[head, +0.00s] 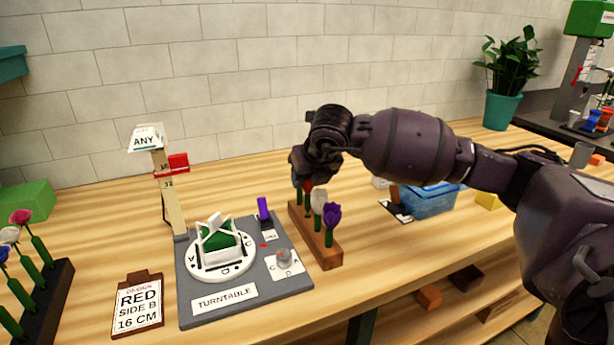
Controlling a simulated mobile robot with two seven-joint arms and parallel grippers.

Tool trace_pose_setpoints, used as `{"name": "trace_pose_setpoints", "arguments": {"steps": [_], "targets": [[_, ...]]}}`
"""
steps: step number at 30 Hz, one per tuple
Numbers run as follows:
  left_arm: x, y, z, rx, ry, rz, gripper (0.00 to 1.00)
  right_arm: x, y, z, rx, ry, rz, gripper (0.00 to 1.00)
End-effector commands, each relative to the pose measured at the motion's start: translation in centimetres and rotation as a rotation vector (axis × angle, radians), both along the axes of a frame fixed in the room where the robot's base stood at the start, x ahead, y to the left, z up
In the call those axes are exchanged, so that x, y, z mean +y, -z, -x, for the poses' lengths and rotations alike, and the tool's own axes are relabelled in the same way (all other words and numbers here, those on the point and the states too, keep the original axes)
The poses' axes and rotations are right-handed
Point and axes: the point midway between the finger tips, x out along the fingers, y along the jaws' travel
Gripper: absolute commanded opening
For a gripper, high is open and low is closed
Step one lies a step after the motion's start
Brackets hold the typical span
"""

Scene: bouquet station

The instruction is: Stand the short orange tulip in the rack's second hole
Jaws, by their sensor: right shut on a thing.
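My right gripper (306,176) is above the back end of the wooden rack (328,257), pointing down. It is shut on what looks like the orange tulip (308,187), of which only a small orange-red part shows below the fingers. The gripper hides most of the flower, and I cannot tell whether its stem is in a hole. A white tulip (319,200) and a purple tulip (332,215) stand upright in the rack, in front of the gripper. The back holes are hidden. My left gripper is out of view.
A grey turntable board (243,307) lies left of the rack, with a measuring post (171,205) behind it. An order card (138,305) and a dark rack of flowers (52,300) are farther left. A blue bin (430,200) stands right of the rack.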

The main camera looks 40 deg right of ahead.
Motion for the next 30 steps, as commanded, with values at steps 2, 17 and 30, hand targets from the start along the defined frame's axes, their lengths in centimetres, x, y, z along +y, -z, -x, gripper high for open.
{"name": "trace_pose_setpoints", "arguments": {"steps": [2,17,30], "targets": [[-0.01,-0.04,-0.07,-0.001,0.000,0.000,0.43,0.01,-0.02,0.00,0.000,0.000,0.000,0.29],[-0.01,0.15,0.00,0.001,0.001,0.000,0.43,0.02,0.32,0.00,0.000,0.000,0.000,0.29],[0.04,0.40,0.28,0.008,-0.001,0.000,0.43,0.03,0.57,-0.01,0.000,-0.001,-0.001,0.29]]}}
